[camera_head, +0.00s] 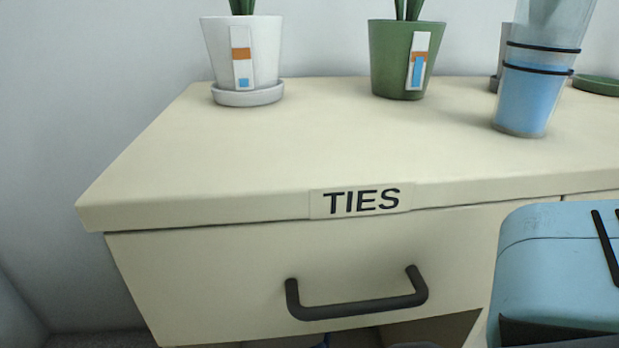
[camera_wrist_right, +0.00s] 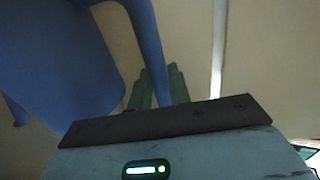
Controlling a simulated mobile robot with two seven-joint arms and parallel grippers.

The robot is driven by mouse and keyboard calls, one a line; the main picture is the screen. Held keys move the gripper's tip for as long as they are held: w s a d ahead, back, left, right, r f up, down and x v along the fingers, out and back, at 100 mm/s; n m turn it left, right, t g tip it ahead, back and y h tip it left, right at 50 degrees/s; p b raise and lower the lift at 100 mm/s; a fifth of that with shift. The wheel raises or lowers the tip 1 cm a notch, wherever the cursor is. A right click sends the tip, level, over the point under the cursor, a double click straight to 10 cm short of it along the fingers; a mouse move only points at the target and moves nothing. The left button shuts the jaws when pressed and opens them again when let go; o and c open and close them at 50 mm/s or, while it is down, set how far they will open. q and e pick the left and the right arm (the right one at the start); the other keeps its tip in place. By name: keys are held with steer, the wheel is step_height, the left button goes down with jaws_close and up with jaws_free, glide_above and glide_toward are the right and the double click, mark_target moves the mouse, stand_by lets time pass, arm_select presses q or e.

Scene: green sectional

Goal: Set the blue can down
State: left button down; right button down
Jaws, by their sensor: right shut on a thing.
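The blue can (camera_wrist_right: 62,62) fills the upper left of the right wrist view. It has a smooth blue body and a curved handle (camera_wrist_right: 146,40). My right gripper (camera_wrist_right: 160,86), with teal fingers, is shut on the handle. The handle partly covers the fingers, and part of the can is cut off by the frame. My left gripper is in neither view.
A cream cabinet top (camera_head: 300,145) has clear room at its front and left. A white pot (camera_head: 243,60) on a saucer, a green pot (camera_head: 390,60) and a clear vessel with blue liquid (camera_head: 530,95) stand on it. A drawer labelled TIES (camera_head: 200,280) has a dark handle.

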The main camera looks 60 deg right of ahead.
steer(key=c, duration=1.3)
jaws_free()
steer(key=shift+r+p, duration=0.45)
steer(key=p+v, duration=0.2)
steer(key=v, duration=1)
steer(key=s+a+r+g+h, duration=0.1)
steer(key=s+a+g, duration=0.2)
steer(key=s, duration=0.4)
steer(key=s+a+r+m+g+h, duration=0.1)
steer(key=s+a+g, duration=0.3)
steer(key=s, duration=0.4)
steer(key=s+a+r+g+h, duration=0.2)
steer(key=s+a+g, duration=0.2)
steer(key=s+g, duration=0.2)
steer(key=shift+s+a+m, duration=0.2)
steer(key=shift+s+m, duration=0.2)
steer(key=shift+s, duration=0.5)
